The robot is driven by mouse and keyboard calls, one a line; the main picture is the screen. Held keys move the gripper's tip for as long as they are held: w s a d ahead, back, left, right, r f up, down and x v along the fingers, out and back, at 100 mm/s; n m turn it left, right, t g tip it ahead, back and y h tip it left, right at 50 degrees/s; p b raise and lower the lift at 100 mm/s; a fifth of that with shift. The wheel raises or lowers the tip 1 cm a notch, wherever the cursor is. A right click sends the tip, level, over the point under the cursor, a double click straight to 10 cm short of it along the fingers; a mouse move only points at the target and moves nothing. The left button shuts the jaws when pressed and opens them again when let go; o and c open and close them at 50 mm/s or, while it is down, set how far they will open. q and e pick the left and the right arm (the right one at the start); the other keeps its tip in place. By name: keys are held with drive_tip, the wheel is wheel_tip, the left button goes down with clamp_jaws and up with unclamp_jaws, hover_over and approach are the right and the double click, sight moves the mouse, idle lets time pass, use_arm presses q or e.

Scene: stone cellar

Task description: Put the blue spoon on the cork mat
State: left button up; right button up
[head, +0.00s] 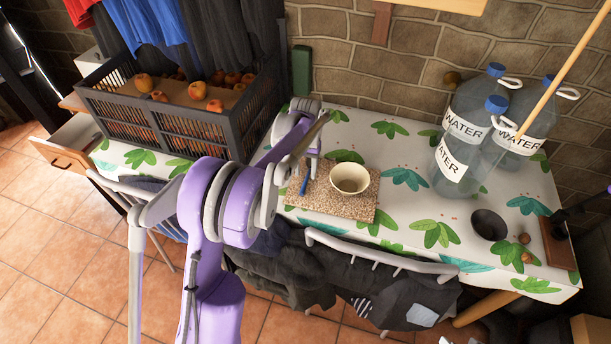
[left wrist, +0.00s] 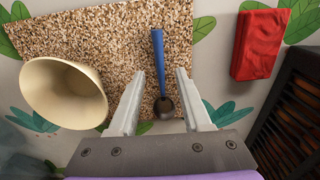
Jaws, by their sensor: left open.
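The blue spoon (head: 304,185) has a blue handle and a dark bowl. It lies on the speckled brown cork mat (head: 345,207), left of a cream bowl (head: 349,178). In the left wrist view the spoon (left wrist: 158,55) lies on the mat (left wrist: 110,35), its dark end near the mat's edge. My left gripper (head: 308,172) is over the mat's left part. In the left wrist view its fingers (left wrist: 161,76) are open on either side of the spoon, with gaps to both. My right gripper is not in view.
The cream bowl (left wrist: 65,95) stands close beside the left gripper. Water bottles (head: 465,130), a dark round bowl (head: 489,225) stand at the right. Clothes-draped rails (head: 380,262) line the table's front.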

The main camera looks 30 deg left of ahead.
sight(305, 181)
use_arm(q)
wheel_tip(305, 181, up, 9)
drive_tip(key=s+d+r+m+t, duration=0.2)
drive_tip(key=s+d+r+t, duration=0.1)
drive_tip(key=s+d, duration=0.85)
drive_tip(key=s+d+f+t, duration=0.1)
drive_tip(key=s+d+f, duration=0.1)
drive_tip(key=s, duration=0.6)
drive_tip(key=s+d+f+m+t, duration=0.1)
drive_tip(key=s+f, duration=0.3)
drive_tip(key=s, duration=0.4)
drive_tip(key=shift+s+d, duration=0.15)
drive_tip(key=shift+d, duration=0.35)
